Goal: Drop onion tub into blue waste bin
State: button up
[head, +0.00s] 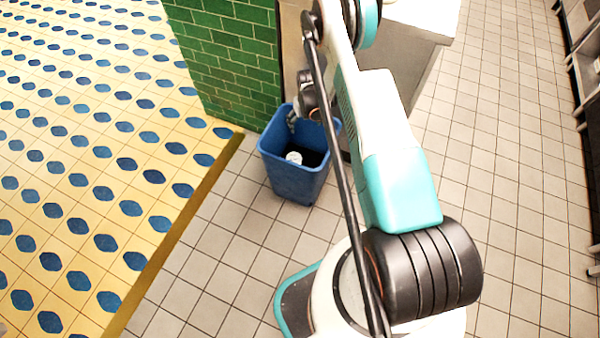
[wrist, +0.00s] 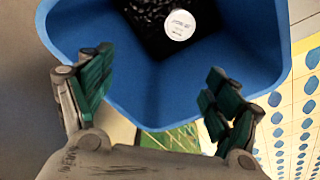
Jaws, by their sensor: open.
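The blue waste bin (head: 290,180) stands on the grey tiled floor beside the green brick wall in the head view. A small white round-topped tub (head: 294,158) lies inside it, on the dark bottom. In the wrist view the bin (wrist: 150,95) fills the upper middle, and the tub's white lid with small print (wrist: 179,25) shows against the black inside. My gripper (wrist: 155,90) is open and empty, its fingers spread over the near rim of the bin. In the head view my gripper (head: 292,118) is small and partly hidden at the bin's back rim.
A green tiled wall (head: 235,60) stands behind and left of the bin. A pale counter (head: 425,20) is at the upper right. Yellow floor with blue shapes (head: 90,150) lies to the left. Grey floor (head: 480,150) is clear to the right.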

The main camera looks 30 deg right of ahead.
notch_tip(320, 180, up, 12)
jog(key=s, duration=0.1)
jog(key=shift+s, duration=0.2)
dwell(0.4)
jog(key=shift+a, duration=0.1)
